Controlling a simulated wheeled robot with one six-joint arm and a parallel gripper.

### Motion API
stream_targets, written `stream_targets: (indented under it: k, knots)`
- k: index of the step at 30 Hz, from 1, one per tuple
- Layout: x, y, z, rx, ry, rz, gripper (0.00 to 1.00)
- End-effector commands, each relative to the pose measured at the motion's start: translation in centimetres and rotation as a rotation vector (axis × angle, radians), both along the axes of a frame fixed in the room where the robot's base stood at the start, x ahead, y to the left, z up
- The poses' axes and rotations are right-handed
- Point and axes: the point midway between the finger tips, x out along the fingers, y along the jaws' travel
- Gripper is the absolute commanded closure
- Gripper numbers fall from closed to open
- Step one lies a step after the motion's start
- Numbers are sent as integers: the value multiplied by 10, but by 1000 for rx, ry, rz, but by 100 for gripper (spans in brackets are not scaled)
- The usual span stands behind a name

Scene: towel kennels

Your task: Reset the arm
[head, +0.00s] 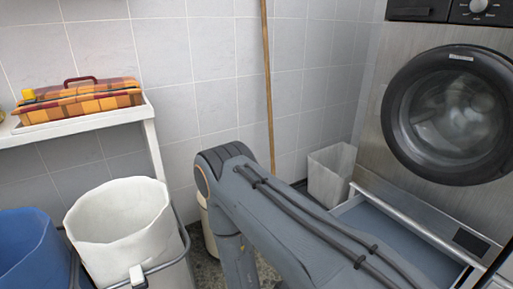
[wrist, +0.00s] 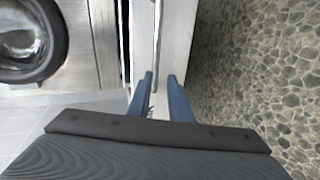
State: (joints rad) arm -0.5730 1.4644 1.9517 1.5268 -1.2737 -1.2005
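My arm (head: 290,225) reaches from the lower middle to the lower right in the head view, and its gripper end is out of that picture. In the wrist view my gripper (wrist: 160,78) shows two blue fingers standing apart. A thin metal bar (wrist: 158,35) on a white panel (wrist: 174,40) lies ahead of the fingers and runs down toward the gap between them. I see nothing clearly held. Whether the bar touches a finger I cannot tell.
A washing machine (head: 455,115) stands at the right above a pulled-out drawer (head: 405,245). A white bin (head: 120,225), a blue bin (head: 30,250) and a shelf (head: 85,120) with a plaid basket (head: 80,100) are at the left. A wooden pole (head: 268,80) leans on the wall near a small bin (head: 330,175). Pebbled floor (wrist: 255,80) is clear.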

Motion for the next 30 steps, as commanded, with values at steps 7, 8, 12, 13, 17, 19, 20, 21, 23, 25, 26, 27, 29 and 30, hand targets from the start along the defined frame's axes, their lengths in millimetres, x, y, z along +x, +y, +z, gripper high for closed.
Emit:
stream_targets:
  k: [7,8,12,13,17,19,20,21,23,25,26,27,29,30]
  knots:
    - [62,77,26,410,-51,57,82]
    - [67,87,31,460,-51,65,82]
    - [86,136,59,678,-38,97,82]
    - [89,146,66,722,-33,104,82]
    - [93,187,100,897,5,129,82]
    - [90,207,120,981,35,141,82]
    - [88,215,129,1014,50,146,82]
    - [85,225,142,1056,70,152,82]
    - [77,238,160,1114,105,159,82]
    - [67,250,182,1173,149,165,82]
    - [61,255,192,1196,168,167,82]
    - [53,260,204,1224,195,169,82]
    - [40,266,223,1259,237,171,82]
    - [30,269,235,1278,267,170,82]
